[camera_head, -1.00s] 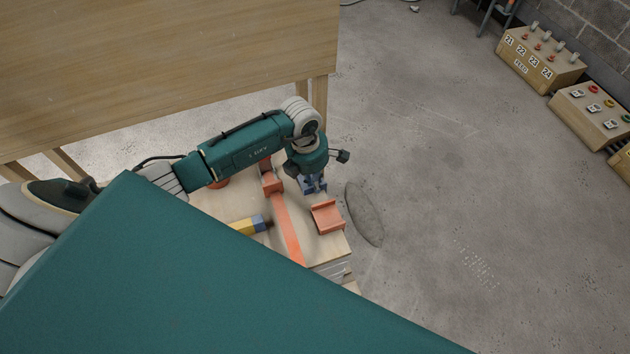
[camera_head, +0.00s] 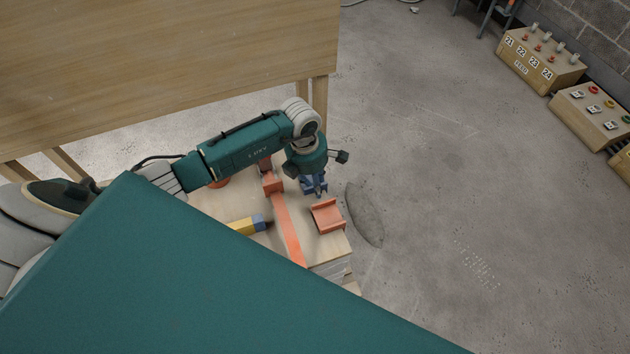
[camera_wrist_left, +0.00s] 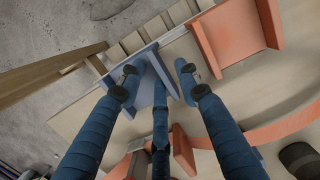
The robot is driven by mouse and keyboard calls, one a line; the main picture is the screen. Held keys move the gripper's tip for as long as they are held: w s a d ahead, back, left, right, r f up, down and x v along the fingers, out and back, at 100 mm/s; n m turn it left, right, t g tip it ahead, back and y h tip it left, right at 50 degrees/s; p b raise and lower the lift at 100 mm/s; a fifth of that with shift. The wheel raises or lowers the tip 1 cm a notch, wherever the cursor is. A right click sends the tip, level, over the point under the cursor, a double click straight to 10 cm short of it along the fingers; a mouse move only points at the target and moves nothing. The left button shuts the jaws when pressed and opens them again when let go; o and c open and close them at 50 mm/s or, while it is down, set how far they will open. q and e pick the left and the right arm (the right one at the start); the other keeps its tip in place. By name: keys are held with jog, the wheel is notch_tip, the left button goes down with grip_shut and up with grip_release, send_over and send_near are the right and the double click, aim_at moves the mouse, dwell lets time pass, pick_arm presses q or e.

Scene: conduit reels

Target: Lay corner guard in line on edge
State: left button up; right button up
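A blue-grey corner guard (camera_wrist_left: 146,88) lies at the edge of the pale wooden surface in the left wrist view, one flange standing up. My left gripper (camera_wrist_left: 157,78) has its blue fingers spread around that flange, with a gap visible at the right finger. In the head view my left gripper (camera_head: 315,190) is over the outer edge of the wooden top (camera_head: 235,205); the blue guard is hard to tell from the fingers there. An orange corner guard (camera_head: 327,215) lies nearby at the same edge and also shows in the wrist view (camera_wrist_left: 235,32). My right gripper is out of view.
An orange strap (camera_head: 288,230) runs across the wooden top, with an orange angled piece (camera_head: 272,183) at its far end. A yellow and blue object (camera_head: 247,225) lies left of the strap. A large wooden panel (camera_head: 165,65) stands behind. Open concrete floor (camera_head: 450,200) is at right.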

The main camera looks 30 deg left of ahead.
pick_arm(q)
jog(key=shift+s+d+f, duration=0.15)
jog(key=shift+s, duration=0.05)
